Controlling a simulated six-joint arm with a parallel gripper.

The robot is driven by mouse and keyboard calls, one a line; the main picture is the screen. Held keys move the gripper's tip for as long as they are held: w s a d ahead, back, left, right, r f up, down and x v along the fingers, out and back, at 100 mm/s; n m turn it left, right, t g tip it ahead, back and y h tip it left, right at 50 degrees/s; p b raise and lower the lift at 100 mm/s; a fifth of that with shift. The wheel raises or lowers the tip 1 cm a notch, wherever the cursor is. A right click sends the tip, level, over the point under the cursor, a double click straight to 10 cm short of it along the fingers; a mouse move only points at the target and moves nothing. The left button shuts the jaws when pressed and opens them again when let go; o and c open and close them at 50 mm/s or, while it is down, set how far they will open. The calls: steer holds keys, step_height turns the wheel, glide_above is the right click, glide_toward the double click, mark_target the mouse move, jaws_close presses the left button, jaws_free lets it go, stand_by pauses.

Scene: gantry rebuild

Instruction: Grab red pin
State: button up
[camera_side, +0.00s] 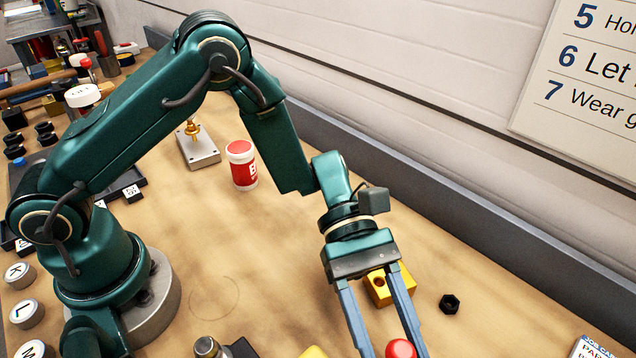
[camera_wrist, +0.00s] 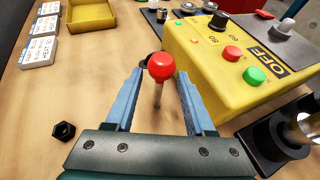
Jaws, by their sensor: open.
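The red pin has a round red head (camera_wrist: 160,66) on a thin pale shaft and stands roughly upright in the wrist view. Its head also shows at the bottom edge of the side view (camera_side: 400,348), where its shaft is cut off. My gripper (camera_wrist: 159,88) is open, with one blue-grey finger on each side of the pin. In the wrist view there are visible gaps between the fingers and the pin. In the side view my gripper (camera_side: 383,332) points down toward the bottom edge, and its fingertips are out of frame.
A yellow control box (camera_wrist: 215,75) with red and green buttons stands close to the right finger. A black nut (camera_wrist: 63,130) lies at left. A yellow tray (camera_wrist: 92,24) and white cards (camera_wrist: 40,50) lie beyond. A yellow block (camera_side: 378,285) sits behind my fingers.

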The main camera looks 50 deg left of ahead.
steer(key=shift+x, duration=0.9)
jaws_close()
steer(key=shift+r, duration=0.15)
